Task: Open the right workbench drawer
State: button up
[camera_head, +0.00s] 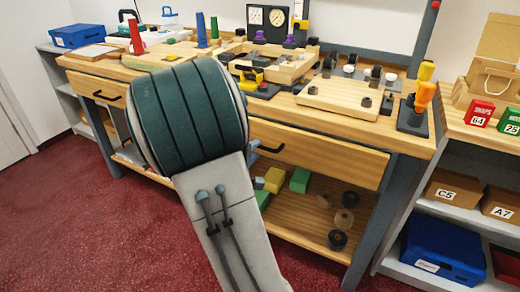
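The wooden workbench (412,143) stands in front of me. Its right drawer (325,157) has a plain wooden front under the top and looks closed. The black bar handle (271,149) of this drawer shows just right of my arm. My teal and grey arm covers the left part of the drawer front. A small blue-grey piece, likely part of my gripper (254,151), shows at the arm's edge beside the left end of the handle. The fingertips are hidden, so I cannot tell whether they touch the handle. The left drawer (84,87) also looks closed.
A lower shelf (300,222) under the drawer holds yellow and green blocks and several dark round pieces. A shelf unit (433,206) with boxes and a blue bin (443,248) stands close on the right. Tools crowd the bench top. Red carpet (70,220) is clear at left.

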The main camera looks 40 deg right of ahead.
aim_at(259, 147)
jog(key=shift+x, duration=2.1)
grip_shut()
jog(key=shift+a, duration=0.1)
